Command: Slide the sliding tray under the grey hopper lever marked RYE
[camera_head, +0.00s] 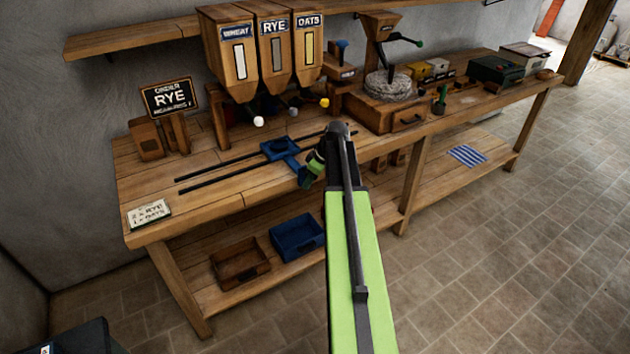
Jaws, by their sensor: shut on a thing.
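The blue sliding tray (278,148) sits on two dark rails on the workbench, with its handle toward the front. My gripper (304,172) is at that handle and shut on it; my arm hides part of the grip. The RYE hopper (274,52) is the middle of three wooden hoppers, and its grey lever knob (293,111) hangs below it. In the picture the tray lies below and slightly left of the grey knob, between it and the white knob (258,121). I cannot tell the exact alignment. The yellow knob (325,102) is farther right.
The rails (210,176) run clear to the left of the tray. An order sign reading RYE (169,97) stands at the back left. A card (149,214) lies at the front left. A millstone (390,87) is to the right. Bins (297,237) sit on the lower shelf.

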